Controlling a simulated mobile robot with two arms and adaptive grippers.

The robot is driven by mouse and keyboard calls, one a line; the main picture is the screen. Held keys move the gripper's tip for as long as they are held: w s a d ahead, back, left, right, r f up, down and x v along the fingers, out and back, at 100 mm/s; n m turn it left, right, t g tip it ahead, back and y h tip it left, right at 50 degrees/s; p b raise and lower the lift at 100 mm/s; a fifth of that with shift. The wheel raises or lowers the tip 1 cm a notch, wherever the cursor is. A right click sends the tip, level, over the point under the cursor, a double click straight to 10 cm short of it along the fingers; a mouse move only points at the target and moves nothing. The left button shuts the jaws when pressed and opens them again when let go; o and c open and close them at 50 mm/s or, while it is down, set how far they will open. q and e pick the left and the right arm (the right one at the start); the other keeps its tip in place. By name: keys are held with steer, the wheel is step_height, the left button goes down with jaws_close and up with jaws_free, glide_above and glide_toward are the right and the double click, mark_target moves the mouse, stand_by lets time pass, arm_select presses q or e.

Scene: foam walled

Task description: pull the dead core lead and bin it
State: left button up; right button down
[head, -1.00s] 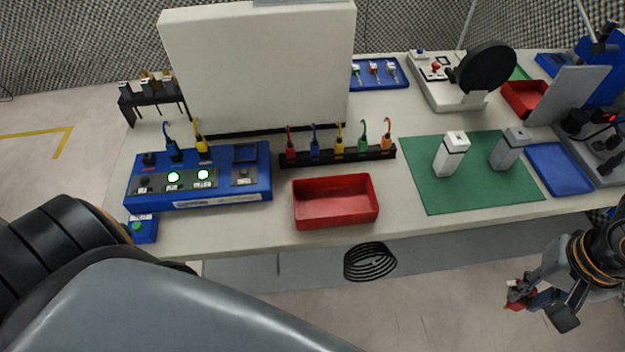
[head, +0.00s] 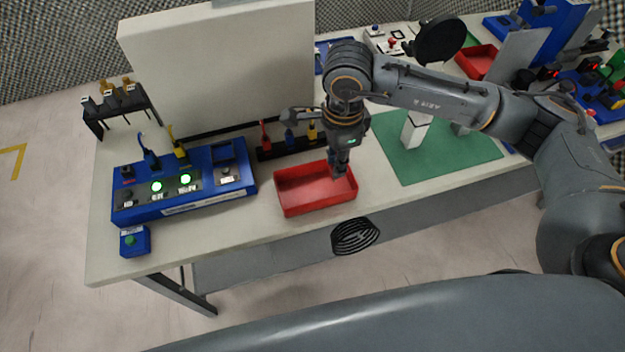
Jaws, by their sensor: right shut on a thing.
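The blue tester (head: 185,195) is at the left of the bench. A blue lead (head: 150,158) and a yellow lead (head: 177,149) stand in it, and two lamps glow green. The socket by the red label (head: 127,171) has no lead in it. My right gripper (head: 339,172) points down over the right part of the open red bin (head: 318,206). It is shut on what seems to be the red lead; fingers and arm hide most of it, and I cannot tell whether it touches the bin. My left gripper is out of view.
A black rack (head: 264,154) holds several leads, partly hidden by my right arm. A tall pale panel (head: 220,65) stands behind. A green mat (head: 450,160) lies to the right, with two blocks partly covered by my arm. A blue button box (head: 134,241) sits at front left.

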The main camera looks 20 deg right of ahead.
steer(key=shift+w+a+f+m+b, duration=0.1)
steer(key=shift+w+a+f+m, duration=0.25)
steer(key=shift+f+m, duration=1.1)
steer(key=shift+w+a+f+m+b, duration=0.1)
steer(key=shift+w+a+f+m, duration=0.45)
steer(key=shift+m, duration=1.6)
steer(key=shift+w+a+f+m+b, duration=0.1)
steer(key=shift+w+a+f+m, duration=0.05)
steer(key=shift+f+m, duration=1.4)
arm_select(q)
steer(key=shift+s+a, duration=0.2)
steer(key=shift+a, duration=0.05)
arm_select(e)
steer(key=shift+r+m, duration=0.25)
steer(key=shift+r, duration=0.05)
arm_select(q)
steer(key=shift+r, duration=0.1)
arm_select(e)
steer(key=c, duration=1.1)
jaws_free()
steer(key=shift+c, duration=0.2)
steer(key=shift+r, duration=0.1)
